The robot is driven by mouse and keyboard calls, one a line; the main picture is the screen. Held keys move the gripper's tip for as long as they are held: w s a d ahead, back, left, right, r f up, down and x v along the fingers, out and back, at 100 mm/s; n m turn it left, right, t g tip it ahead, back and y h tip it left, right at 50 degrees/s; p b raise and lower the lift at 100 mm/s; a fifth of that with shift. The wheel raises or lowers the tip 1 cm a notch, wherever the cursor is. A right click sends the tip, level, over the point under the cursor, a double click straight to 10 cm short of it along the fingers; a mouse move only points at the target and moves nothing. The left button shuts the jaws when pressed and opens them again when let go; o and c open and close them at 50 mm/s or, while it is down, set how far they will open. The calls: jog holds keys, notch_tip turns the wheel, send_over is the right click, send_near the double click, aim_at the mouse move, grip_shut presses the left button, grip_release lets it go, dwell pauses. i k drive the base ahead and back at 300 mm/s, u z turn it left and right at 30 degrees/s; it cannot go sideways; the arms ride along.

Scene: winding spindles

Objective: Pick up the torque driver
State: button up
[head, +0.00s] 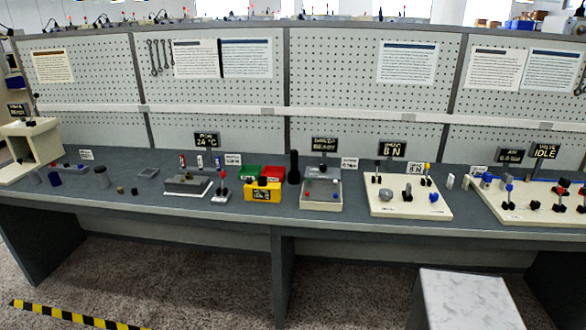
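A dark, upright, handle-like tool (294,168) stands on the grey bench between the yellow bin and a grey fixture. It may be the torque driver, but it is too small to tell for sure. Its top is wider than its lower part. Nothing touches it from above. My gripper is not in view.
The long bench (240,210) carries a yellow bin (262,194), a grey fixture (320,190), a white control board (408,197) and several small parts. A pegboard (350,75) rises behind. A marbled white-topped block (468,298) stands in front at right.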

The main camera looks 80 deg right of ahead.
aim_at(294, 153)
jog(key=u, duration=0.25)
jog(key=k, duration=1.6)
jog(key=z, duration=1.3)
jog(key=i, duration=0.7)
jog(key=u, duration=0.1)
